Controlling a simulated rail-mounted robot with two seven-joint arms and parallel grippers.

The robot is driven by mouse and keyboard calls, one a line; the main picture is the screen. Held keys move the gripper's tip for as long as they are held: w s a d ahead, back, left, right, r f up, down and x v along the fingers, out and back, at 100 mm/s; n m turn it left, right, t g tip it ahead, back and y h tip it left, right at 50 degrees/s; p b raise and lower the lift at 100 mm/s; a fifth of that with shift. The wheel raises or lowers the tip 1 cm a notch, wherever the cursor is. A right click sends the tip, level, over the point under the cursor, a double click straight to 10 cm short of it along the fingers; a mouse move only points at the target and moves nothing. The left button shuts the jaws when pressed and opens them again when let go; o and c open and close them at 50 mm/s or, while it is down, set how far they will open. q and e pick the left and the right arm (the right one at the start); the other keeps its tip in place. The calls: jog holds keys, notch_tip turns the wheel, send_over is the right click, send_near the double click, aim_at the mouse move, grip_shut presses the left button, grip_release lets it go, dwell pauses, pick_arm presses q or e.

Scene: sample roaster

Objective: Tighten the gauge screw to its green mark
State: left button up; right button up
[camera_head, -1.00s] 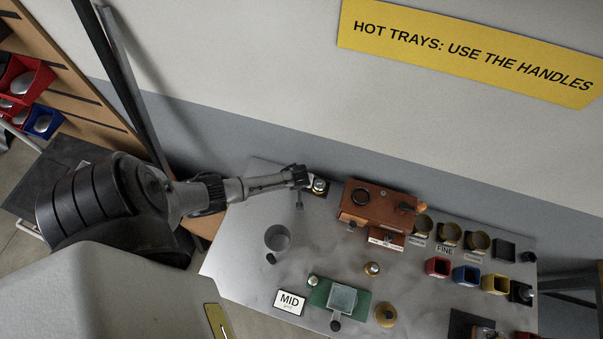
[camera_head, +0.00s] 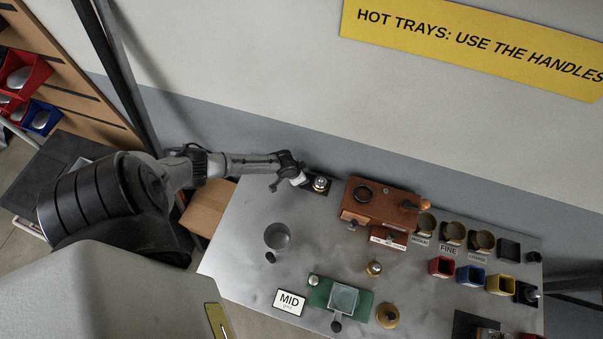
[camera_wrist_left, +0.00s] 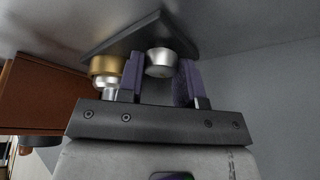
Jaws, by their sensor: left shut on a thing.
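The gauge is a dark plate (camera_wrist_left: 135,38) at the back left of the bench, with a brass collar and silver knob (camera_wrist_left: 106,68). The gauge also shows in the head view (camera_head: 320,184). Beside the brass part is a small silver round screw head (camera_wrist_left: 160,60). My left gripper (camera_wrist_left: 159,80) has its two purple fingers on either side of this screw head and is shut on it. In the head view my left gripper (camera_head: 299,180) reaches the gauge from the left. I cannot see a green mark. My right gripper is not in view.
A brown machine (camera_head: 376,205) stands just right of the gauge. A wall is close behind.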

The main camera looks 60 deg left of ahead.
pick_arm(q)
jog(key=m+b, duration=0.2)
jog(key=b, duration=0.1)
jog(key=m+h+b, duration=0.1)
jog(key=m+b, duration=0.1)
jog(key=b, duration=0.1)
jog(key=m+g+h+b, duration=0.1)
jog(key=m+b, duration=0.1)
jog(key=b, duration=0.1)
jog(key=shift+a+f+m, duration=0.15)
jog(key=shift+f+m, duration=0.15)
jog(key=shift+m, duration=0.1)
jog(key=shift+r+m+g+h+b, duration=0.3)
jog(key=shift+m+h+b, duration=0.1)
jog(key=shift+m+b, duration=0.75)
jog(key=o, duration=0.6)
jog(key=shift+w, duration=0.1)
jog(key=shift+o, duration=0.2)
